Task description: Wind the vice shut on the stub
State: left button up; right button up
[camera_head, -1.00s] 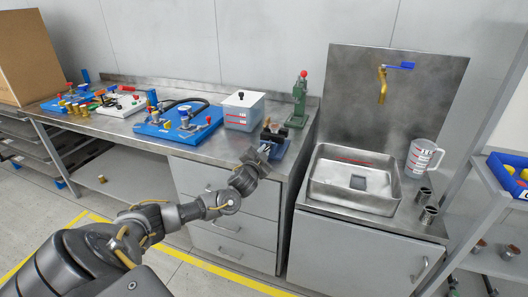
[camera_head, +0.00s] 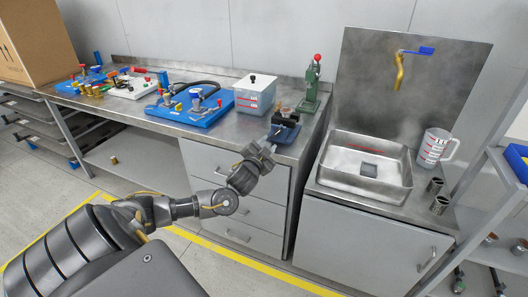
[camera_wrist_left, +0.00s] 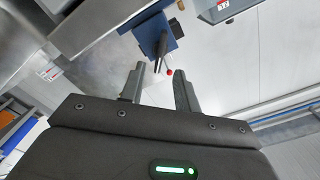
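The vice (camera_head: 284,130) is a small blue body with dark jaws at the front edge of the steel bench, left of the sink. A brownish piece, perhaps the stub, shows at its top; I cannot tell how tightly the jaws sit on it. In the left wrist view the vice (camera_wrist_left: 158,32) is blue, with a dark bar and a red-tipped handle (camera_wrist_left: 169,73) reaching toward my fingers. My left gripper (camera_head: 264,150) is just in front of the vice. Its fingers (camera_wrist_left: 160,70) are apart, with the handle end near the gap between them. My right gripper is out of view.
A green press (camera_head: 311,85) with a red knob and a lidded clear tub (camera_head: 254,96) stand behind the vice. A blue pump board (camera_head: 190,110) lies to the left. A steel sink (camera_head: 366,185) is to the right, across a gap.

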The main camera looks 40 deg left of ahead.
pick_arm(q)
jog(key=v, duration=0.4)
jog(key=shift+w, duration=0.1)
dwell(0.4)
